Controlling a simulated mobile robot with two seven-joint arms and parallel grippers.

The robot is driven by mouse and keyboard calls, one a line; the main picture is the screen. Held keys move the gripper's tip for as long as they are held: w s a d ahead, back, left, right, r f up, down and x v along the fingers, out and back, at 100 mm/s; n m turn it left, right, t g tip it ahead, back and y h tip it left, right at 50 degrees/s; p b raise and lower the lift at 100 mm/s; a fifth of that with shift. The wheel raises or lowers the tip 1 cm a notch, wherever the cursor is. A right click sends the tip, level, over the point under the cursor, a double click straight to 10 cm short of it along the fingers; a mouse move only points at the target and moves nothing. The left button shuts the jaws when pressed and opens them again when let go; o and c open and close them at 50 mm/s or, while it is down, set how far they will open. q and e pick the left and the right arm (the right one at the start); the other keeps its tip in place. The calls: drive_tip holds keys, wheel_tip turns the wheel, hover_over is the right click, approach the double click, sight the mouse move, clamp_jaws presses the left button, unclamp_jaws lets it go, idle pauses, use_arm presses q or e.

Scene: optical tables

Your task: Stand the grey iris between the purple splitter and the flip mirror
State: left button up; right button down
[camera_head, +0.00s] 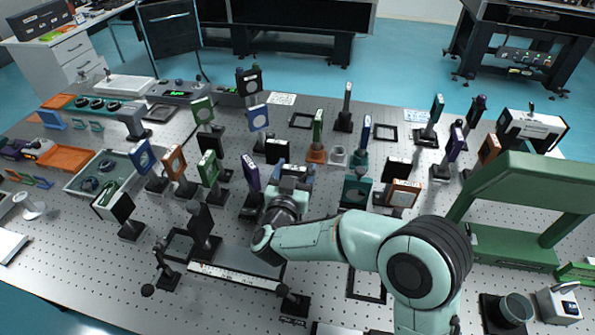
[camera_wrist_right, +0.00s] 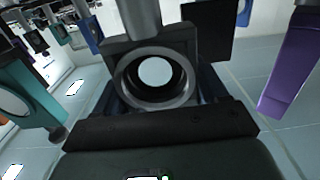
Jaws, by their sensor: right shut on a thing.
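My right gripper (camera_head: 290,178) is shut on the grey iris. In the right wrist view the iris (camera_wrist_right: 155,78) is a dark ring with a pale round opening, held upright between the jaws (camera_wrist_right: 158,105). The head view mostly hides it behind my wrist. The purple splitter (camera_head: 250,172) stands just left of my right gripper in the head view; a purple plate (camera_wrist_right: 292,65) shows apart from the iris at the right in the wrist view. A black square plate (camera_wrist_right: 208,30) shows behind the iris. I cannot tell which mount is the flip mirror. My left gripper is not in view.
A teal mount (camera_head: 356,190) stands right of my gripper and an orange-framed one (camera_head: 404,193) beyond it. Several mounts crowd the table behind. A green bridge (camera_head: 525,185) stands at right.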

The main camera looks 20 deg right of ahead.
drive_tip(key=shift+a+r, duration=0.15)
drive_tip(key=shift+f, duration=0.25)
drive_tip(key=shift+c, duration=0.2)
unclamp_jaws()
drive_tip(key=shift+r, duration=0.1)
drive_tip(key=shift+s+a+r, duration=0.1)
drive_tip(key=shift+s, duration=0.15)
drive_tip(key=v, duration=1.1)
drive_tip(key=shift+s+a+b, duration=0.15)
drive_tip(key=shift+s+b, duration=0.1)
drive_tip(key=shift+b, duration=0.1)
